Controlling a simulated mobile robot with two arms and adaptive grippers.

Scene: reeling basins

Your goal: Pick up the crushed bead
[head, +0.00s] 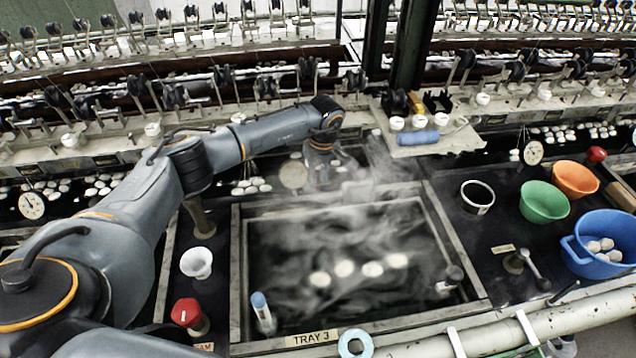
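My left arm reaches in from the left, and my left gripper (322,182) hangs pointing down over the back edge of the basin marked TRAY 3 (240,285). Steam blurs its fingers, so I cannot tell whether they are open or shut. Several whitish rounded pieces, one of them a white piece (373,269), lie in a loose row in the dark basin, in front of and below the gripper. Through the steam I cannot make out which, if any, is the crushed bead. My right gripper is not in view.
A white cup (196,262) and a red knob (187,312) stand left of the basin. Right are a black-and-white cup (477,196), green bowl (543,202), orange bowl (575,178) and blue bucket (603,262) holding white pieces. Reeling machinery runs along the back.

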